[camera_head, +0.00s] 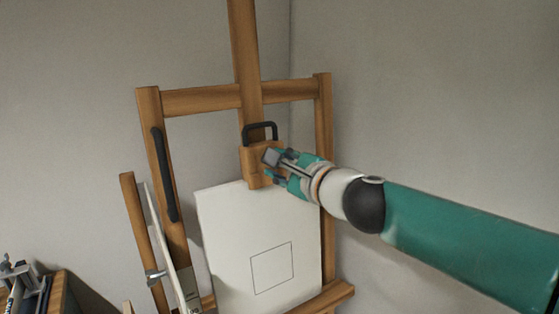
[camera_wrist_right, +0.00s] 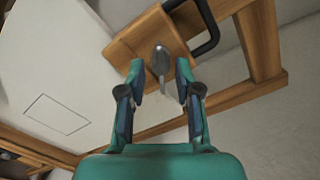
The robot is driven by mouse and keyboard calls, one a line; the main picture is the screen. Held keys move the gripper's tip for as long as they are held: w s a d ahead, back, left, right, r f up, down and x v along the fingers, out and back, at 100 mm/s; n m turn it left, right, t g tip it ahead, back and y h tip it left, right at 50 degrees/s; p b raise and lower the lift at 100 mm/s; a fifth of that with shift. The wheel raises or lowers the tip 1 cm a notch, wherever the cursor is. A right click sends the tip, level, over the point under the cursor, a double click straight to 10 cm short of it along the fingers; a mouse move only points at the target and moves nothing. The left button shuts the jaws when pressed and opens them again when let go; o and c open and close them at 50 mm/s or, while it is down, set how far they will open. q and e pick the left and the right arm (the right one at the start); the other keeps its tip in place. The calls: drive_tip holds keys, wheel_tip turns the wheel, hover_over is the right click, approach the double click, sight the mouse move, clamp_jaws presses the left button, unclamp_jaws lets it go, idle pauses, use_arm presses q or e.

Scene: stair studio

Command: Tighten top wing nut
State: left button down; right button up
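The top wing nut (camera_wrist_right: 162,60) is a small grey metal piece on the face of the wooden clamp block (camera_wrist_right: 145,35). In the head view the block (camera_head: 250,165) sits on the easel's centre mast (camera_head: 247,60), and my gripper hides the wing nut. My right gripper (camera_head: 272,163) reaches the block from the right. In the right wrist view its two fingers (camera_wrist_right: 160,75) stand apart on either side of the wing nut, with gaps visible to both. Whether the fingertips overlap it in depth is unclear. My left gripper is not in view.
A black handle (camera_head: 260,128) stands out above the block, close to my right gripper. A white canvas (camera_head: 225,230) with a drawn square rests below it. A black bar (camera_head: 163,175) is on the left upright. Several tools (camera_head: 22,285) lie at lower left.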

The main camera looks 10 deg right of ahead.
drive_tip(key=v, duration=0.6)
idle(0.4)
